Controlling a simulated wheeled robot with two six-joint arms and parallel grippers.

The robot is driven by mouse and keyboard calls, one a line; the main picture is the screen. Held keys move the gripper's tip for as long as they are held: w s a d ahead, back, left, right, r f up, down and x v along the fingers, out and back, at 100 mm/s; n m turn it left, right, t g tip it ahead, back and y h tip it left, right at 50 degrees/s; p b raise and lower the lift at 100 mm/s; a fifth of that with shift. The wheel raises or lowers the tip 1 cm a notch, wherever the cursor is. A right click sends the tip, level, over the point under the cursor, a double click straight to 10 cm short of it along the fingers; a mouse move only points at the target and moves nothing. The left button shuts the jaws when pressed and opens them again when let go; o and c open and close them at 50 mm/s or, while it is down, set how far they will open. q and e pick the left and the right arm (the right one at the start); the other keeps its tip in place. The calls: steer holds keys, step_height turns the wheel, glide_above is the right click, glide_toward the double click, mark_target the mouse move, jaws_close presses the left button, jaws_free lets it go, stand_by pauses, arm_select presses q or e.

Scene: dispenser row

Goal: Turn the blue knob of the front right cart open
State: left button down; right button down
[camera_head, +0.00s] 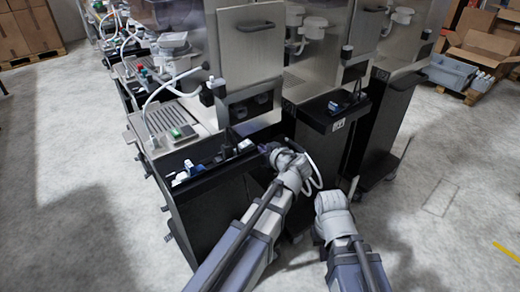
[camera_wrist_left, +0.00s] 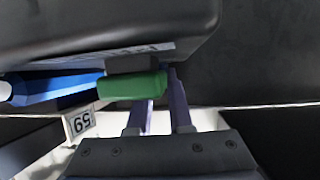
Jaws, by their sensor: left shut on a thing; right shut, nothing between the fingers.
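The front cart (camera_head: 212,215) has a black tray on its near side. Small blue and white parts (camera_head: 188,172) lie in this tray. My left gripper (camera_head: 266,148) is at the tray's right end. In the left wrist view its purple fingers (camera_wrist_left: 163,98) are closed at the right end of a green handle-like part (camera_wrist_left: 130,87); one fingertip is hidden behind it. A blue part (camera_wrist_left: 52,88) with a pale end lies left of the green one. My right gripper (camera_head: 331,200) is shut and empty, low in front of the carts, its fingertips mostly hidden.
A second cart (camera_head: 325,118) with its own black tray stands close right of my left gripper, and a third one (camera_head: 385,120) beyond it. A label reading 59 (camera_wrist_left: 80,123) shows upside down. Cardboard boxes (camera_head: 485,50) stand back right. The floor at right is clear.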

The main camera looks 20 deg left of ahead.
stand_by(0.3)
arm_select(q)
steer(key=shift+w+n+g, duration=0.2)
steer(key=shift+n+g, duration=0.1)
steer(key=shift+s+n+g+y, duration=0.15)
steer(key=shift+n+g+y, duration=0.35)
steer(key=shift+y, duration=0.1)
steer(key=c, duration=0.8)
jaws_free()
steer(key=shift+s, duration=0.1)
